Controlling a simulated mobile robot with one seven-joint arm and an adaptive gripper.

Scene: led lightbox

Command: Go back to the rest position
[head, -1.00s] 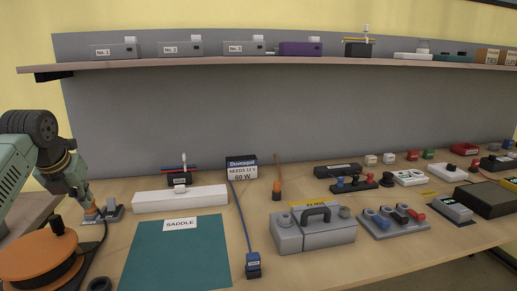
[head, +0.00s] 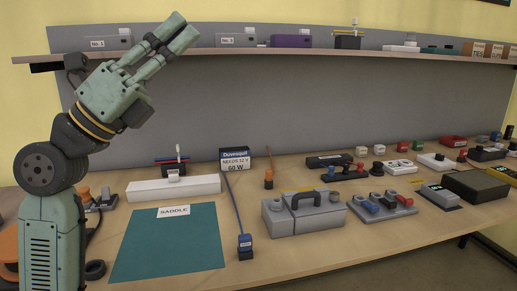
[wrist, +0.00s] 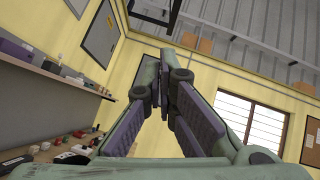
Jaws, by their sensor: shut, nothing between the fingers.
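My gripper (head: 184,32) is raised high at the left in the head view, in front of the shelf's left part, pointing up and to the right. It is empty and covers part of the shelf's grey boxes. In the wrist view my gripper (wrist: 160,92) has its fingertips together, with the wall and ceiling beyond and nothing between them. The arm rises from the lower left, clear of the table and of the things on it.
The shelf (head: 260,53) runs along the back, close behind my gripper. Below are a teal mat (head: 165,245) marked SADDLE, a white bar (head: 172,188), a grey box with a handle (head: 305,214) and a blue-ended cable (head: 245,246). The air above the table's middle is free.

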